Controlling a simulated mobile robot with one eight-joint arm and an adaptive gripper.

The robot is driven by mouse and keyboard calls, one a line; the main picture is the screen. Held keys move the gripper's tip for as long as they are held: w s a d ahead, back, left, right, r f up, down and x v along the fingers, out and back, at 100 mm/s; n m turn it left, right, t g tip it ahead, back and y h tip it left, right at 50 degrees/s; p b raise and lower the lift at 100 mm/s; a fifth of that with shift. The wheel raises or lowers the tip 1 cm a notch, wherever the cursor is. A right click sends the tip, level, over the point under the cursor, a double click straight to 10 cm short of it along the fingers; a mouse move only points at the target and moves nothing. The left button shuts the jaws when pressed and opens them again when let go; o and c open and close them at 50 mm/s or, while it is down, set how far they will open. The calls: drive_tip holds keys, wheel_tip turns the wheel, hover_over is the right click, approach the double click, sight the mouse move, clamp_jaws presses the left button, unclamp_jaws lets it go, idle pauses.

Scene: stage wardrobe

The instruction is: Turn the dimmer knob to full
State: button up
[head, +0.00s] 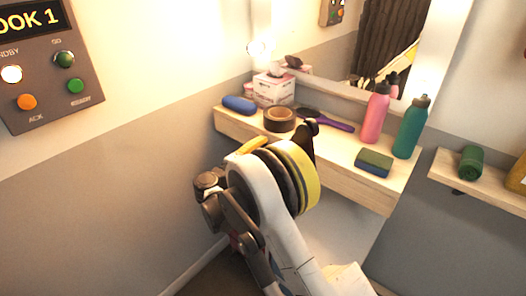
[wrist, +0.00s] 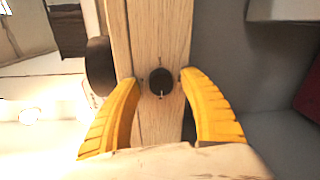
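The dimmer knob (wrist: 161,81) is a small round black knob with a short white mark at its lower edge in the wrist view. It sits on the wooden front edge of the shelf (wrist: 160,30). My gripper (wrist: 159,77) is open, with one yellow finger on the left and one on the right of the knob. Gaps show between the fingertips and the knob, and I cannot tell how far off it is in depth. In the head view my arm hides the knob, and only part of a yellow finger (head: 247,145) shows by the shelf.
On the shelf are a blue case (head: 239,105), tissue box (head: 274,89), brown tape roll (head: 279,119), purple brush (head: 335,124), pink bottle (head: 375,113), teal bottle (head: 410,128) and sponge (head: 374,162). A cue-light panel (head: 48,65) is on the left wall.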

drive_tip(key=v, duration=1.2)
